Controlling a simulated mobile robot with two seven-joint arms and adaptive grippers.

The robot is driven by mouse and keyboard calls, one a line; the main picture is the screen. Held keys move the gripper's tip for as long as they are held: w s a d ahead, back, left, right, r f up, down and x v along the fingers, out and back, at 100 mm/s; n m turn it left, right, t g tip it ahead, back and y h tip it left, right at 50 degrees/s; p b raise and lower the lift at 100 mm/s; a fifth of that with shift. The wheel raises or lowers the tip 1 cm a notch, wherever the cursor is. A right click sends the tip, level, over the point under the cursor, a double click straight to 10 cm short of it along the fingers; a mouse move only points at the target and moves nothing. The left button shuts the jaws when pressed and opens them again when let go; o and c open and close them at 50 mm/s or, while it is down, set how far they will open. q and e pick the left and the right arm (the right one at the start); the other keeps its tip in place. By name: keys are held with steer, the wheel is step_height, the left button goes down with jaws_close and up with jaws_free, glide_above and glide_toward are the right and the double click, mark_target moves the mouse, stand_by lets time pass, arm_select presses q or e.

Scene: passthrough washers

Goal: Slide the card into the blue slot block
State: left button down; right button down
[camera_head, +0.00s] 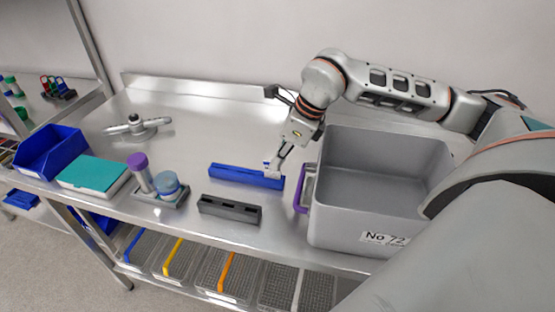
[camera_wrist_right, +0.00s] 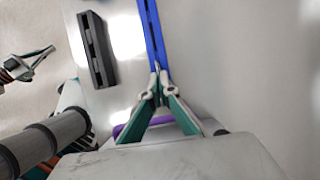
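The blue slot block (camera_head: 235,174) is a long, low bar lying on the steel table; it also shows in the right wrist view (camera_wrist_right: 153,35). My right gripper (camera_head: 274,168) points down at the block's right end. In the right wrist view its green-padded fingers (camera_wrist_right: 158,76) come together over the block, with the tips close to its top. I cannot clearly make out the card; any thin piece between the tips is too small to tell. My left gripper is outside the head view. A gripper (camera_wrist_right: 28,64) at the left of the right wrist view appears to be it, its finger gap unclear.
A grey bin (camera_head: 340,215) marked No 72 stands just right of my right gripper, with a purple-edged part (camera_head: 301,190) at its left side. A dark slotted block (camera_head: 230,209) lies in front. Left are a tube rack (camera_head: 175,203), teal-lidded box (camera_head: 93,173) and blue bin (camera_head: 48,150).

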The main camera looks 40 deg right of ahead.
steer(key=shift+f+b, duration=0.45)
steer(key=shift+f, duration=0.2)
stand_by(0.7)
stand_by(0.3)
steer(key=c, duration=2.2)
jaws_free()
steer(key=o, duration=0.5)
steer(key=shift+r, duration=0.15)
steer(key=shift+r+p, duration=1.4)
steer(key=shift+r, duration=0.45)
steer(key=shift+r+p, duration=1.15)
steer(key=shift+r, duration=0.4)
